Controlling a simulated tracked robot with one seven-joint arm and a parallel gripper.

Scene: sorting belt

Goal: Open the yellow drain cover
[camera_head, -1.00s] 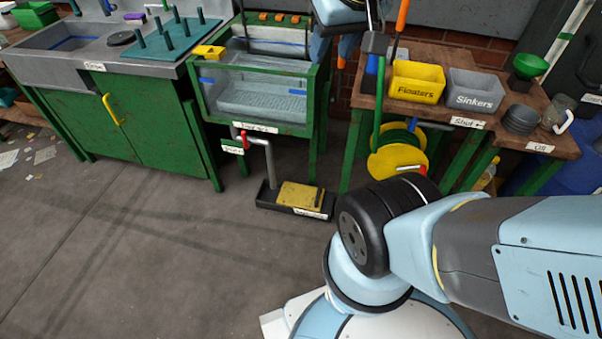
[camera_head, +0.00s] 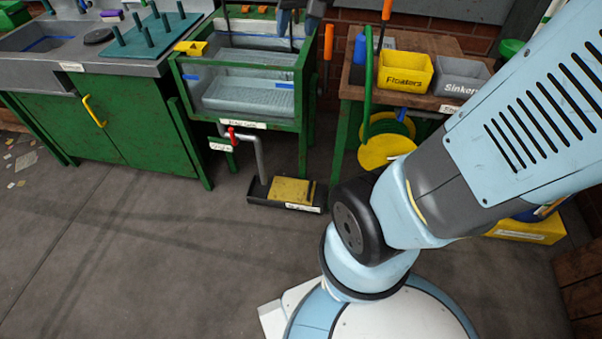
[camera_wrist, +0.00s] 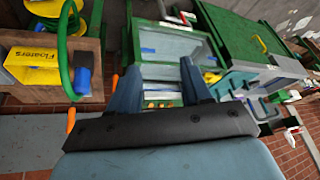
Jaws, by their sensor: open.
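The yellow drain cover (camera_head: 291,190) is a flat square plate with a dark bar along its right side. It lies shut on a low black box (camera_head: 262,199) on the floor, below the glass tank's stand in the head view. A grey pipe with a red handle (camera_head: 231,133) comes down to the box's left end. My gripper (camera_head: 299,13) is high above, at the tank's back right, partly cut off by the top edge. In the wrist view my gripper (camera_wrist: 158,82) is open and empty, its two blue fingers in front of the tank. It is far from the cover.
The glass tank (camera_head: 212,99) stands in a green frame. A green cabinet (camera_head: 120,140) with a sink is at left. A wooden bench (camera_head: 352,92) with a yellow Floaters bin (camera_head: 404,77) is at right. A hose reel (camera_head: 384,150) hangs below it. The floor before the cover is clear.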

